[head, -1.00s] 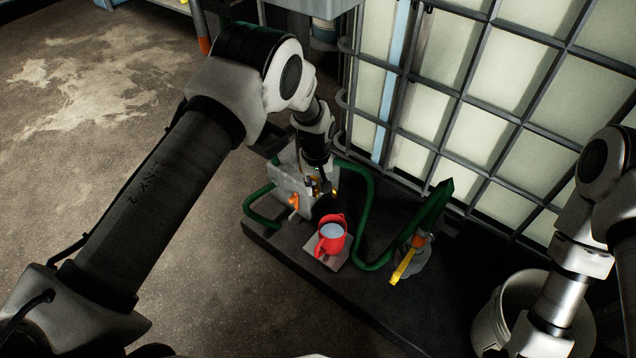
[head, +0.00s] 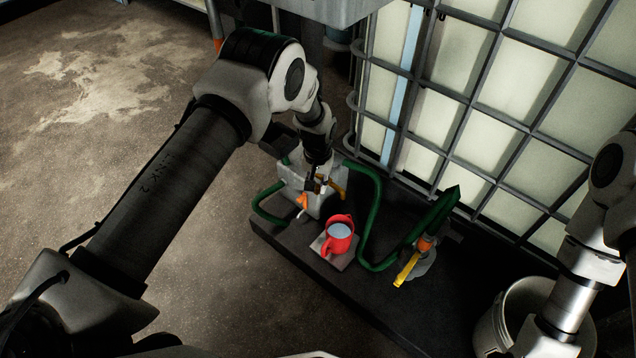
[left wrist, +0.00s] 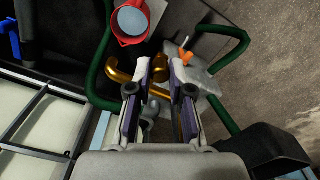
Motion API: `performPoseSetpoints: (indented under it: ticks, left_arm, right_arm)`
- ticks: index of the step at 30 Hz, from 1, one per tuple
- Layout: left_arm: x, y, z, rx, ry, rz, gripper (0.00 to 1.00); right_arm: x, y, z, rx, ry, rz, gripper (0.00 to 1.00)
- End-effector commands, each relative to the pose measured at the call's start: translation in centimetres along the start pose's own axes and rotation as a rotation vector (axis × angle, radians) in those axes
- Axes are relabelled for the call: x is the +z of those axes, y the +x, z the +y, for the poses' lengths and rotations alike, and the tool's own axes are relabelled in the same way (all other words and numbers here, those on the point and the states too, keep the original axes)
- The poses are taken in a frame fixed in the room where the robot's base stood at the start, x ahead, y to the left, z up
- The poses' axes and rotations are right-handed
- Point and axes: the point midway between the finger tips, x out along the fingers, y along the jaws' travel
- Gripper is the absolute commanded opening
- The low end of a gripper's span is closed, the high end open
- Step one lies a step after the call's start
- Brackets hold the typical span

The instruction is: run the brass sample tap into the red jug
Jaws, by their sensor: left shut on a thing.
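The red jug (head: 330,246) stands upright on a small grey plate (head: 345,262). Its mouth shows a pale blue-grey surface; I cannot tell how full it is. It also shows at the top of the left wrist view (left wrist: 152,28). The brass tap (left wrist: 122,75) sits at the pale grey block, with its bent spout on the jug's side. My left gripper (left wrist: 158,85) is shut on a brass part of the tap, between its two fingers. In the head view the left gripper (head: 318,184) is behind the jug, apart from it. My right gripper is out of view.
An orange-handled valve (head: 302,201) is at the pale block (head: 292,180). A green hose (head: 374,205) loops behind the jug. A caged tank (head: 480,100) is behind; a white bucket (head: 488,325) stands front right.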

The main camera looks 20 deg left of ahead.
Motion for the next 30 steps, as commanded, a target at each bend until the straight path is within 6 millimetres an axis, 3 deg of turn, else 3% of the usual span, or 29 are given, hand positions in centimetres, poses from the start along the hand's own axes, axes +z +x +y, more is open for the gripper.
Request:
performPoseSetpoints:
  ticks: [4,5,6,7,15,19,30]
  left_arm:
    - [0.1,0.1,-0.1,-0.001,0.0,-0.002,0.0]
    - [0.1,0.1,-0.1,-0.001,0.0,-0.002,0.27]
    - [0.1,0.1,-0.1,-0.001,0.0,-0.001,0.41]
    - [0.1,0.1,-0.1,-0.001,0.0,-0.001,0.45]
    - [0.0,0.0,0.0,0.0,-0.001,0.0,0.45]
    - [-0.1,-1.1,0.0,0.0,-0.001,0.003,0.45]
    - [-0.1,-9.8,-0.1,0.0,-0.001,0.002,0.45]
  right_arm:
    - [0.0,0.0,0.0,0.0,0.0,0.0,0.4]
    - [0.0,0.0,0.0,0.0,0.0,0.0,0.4]
    - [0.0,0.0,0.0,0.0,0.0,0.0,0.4]
    - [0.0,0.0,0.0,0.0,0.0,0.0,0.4]
    - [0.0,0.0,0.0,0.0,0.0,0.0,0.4]
    - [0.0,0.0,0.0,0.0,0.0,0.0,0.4]
    - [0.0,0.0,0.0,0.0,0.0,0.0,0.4]
